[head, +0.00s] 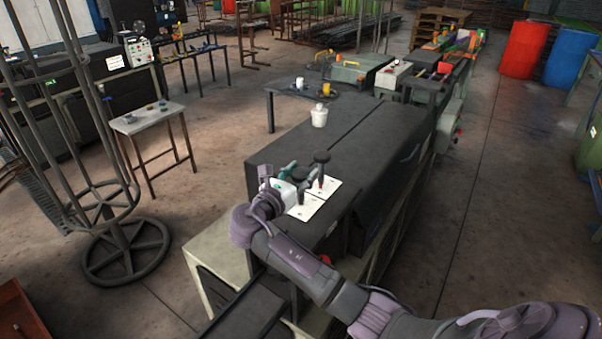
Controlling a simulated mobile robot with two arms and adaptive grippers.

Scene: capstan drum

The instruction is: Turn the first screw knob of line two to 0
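A dark screw knob (321,158) stands upright on a stem on a white plate (328,187) at the near end of the dark machine bench. A second white plate (304,207) lies nearer to me. Another dark, knob-like shape (301,176) is right by my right gripper (294,174); I cannot tell whether they touch. My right gripper is low over the plates, left of the upright knob. Its fingers are small and partly hidden, so its opening is unclear. The plate markings are too small to read. My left gripper is not in view.
A white pot (319,118) stands farther back on the dark bench top (365,135). A small table (150,118) and a round-based metal rack (126,252) stand to the left. Red (525,48) and blue (570,57) barrels are at the back right. The floor on the right is clear.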

